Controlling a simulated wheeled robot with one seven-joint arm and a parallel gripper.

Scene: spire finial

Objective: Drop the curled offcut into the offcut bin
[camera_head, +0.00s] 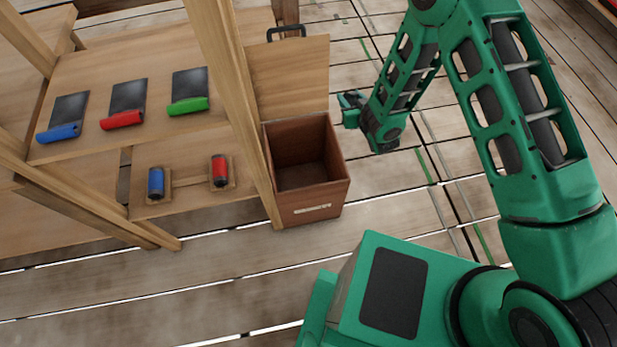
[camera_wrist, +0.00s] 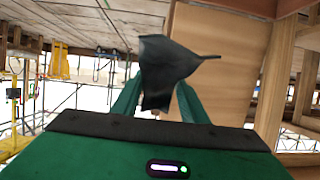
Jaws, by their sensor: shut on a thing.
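The curled offcut is a dark grey, bent sheet piece (camera_wrist: 168,66) in the wrist view, with a pointed end sticking out to the right. My gripper (camera_wrist: 158,98) is shut on it, with a green finger showing on each side below it. In the head view my gripper (camera_head: 350,107) is just right of the offcut bin and higher in the picture than its front; the offcut cannot be made out clearly there. The offcut bin (camera_head: 312,202) is a brown wooden box with a pale label on its front. Its lid (camera_head: 290,75) stands open at the back, and the visible inside looks empty.
A wooden bench (camera_head: 110,75) on the left holds blue, red and green-handled scraper-like tools. A lower shelf (camera_head: 190,205) holds a blue and a red cylinder. A wooden post (camera_head: 232,90) rises close beside the bin's left side. Plank floor is clear in front.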

